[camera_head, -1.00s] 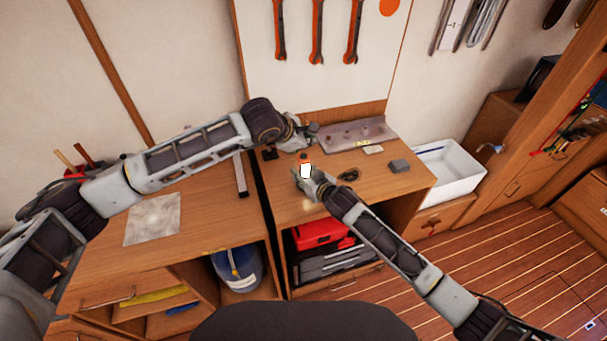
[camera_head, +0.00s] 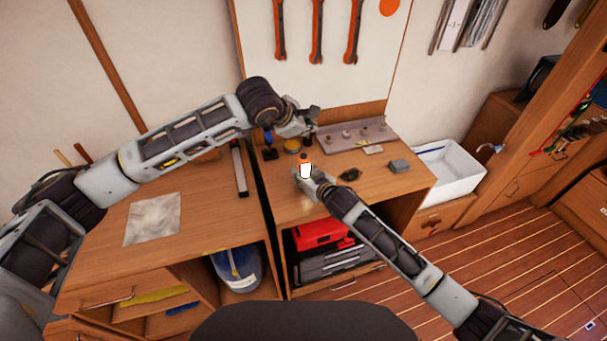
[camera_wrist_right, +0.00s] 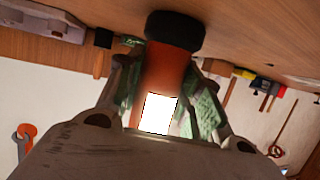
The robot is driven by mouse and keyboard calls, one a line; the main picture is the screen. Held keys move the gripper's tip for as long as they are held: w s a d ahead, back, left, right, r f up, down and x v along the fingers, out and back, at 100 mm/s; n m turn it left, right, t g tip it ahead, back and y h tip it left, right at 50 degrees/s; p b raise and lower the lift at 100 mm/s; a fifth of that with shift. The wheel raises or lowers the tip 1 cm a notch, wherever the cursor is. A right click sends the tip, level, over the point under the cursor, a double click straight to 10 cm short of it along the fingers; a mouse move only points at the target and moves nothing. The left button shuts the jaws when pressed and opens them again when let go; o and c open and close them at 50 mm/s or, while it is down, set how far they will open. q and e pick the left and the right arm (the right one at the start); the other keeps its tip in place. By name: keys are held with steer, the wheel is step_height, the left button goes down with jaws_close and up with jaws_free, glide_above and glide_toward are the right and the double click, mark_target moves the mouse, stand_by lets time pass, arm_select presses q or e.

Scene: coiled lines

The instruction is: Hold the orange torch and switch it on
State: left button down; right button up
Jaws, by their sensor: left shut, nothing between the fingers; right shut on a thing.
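The orange torch (camera_wrist_right: 166,75) is held between the fingers of my right gripper (camera_wrist_right: 160,105) in the right wrist view. It has a dark round end and a bright white patch low on its body. In the head view the torch (camera_head: 305,160) stands about upright in my right gripper (camera_head: 304,177), above the bench, with its orange and dark top showing. A faint glow lies on the bench front near it. My left gripper (camera_head: 311,118) is shut and empty, above and behind the torch, apart from it.
The wooden bench (camera_head: 285,208) carries a metal rack (camera_head: 372,134) with several knobs, a grey block (camera_head: 399,166), a small dark item (camera_head: 349,174) and a yellow-topped round thing (camera_head: 291,146). A white sink (camera_head: 455,172) is at right. A red toolbox (camera_head: 322,234) sits below.

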steer(key=o, duration=1.2)
steer(key=shift+o, duration=0.2)
steer(key=shift+s+d, duration=0.1)
steer(key=shift+s, duration=0.05)
steer(key=shift+v, duration=5.8)
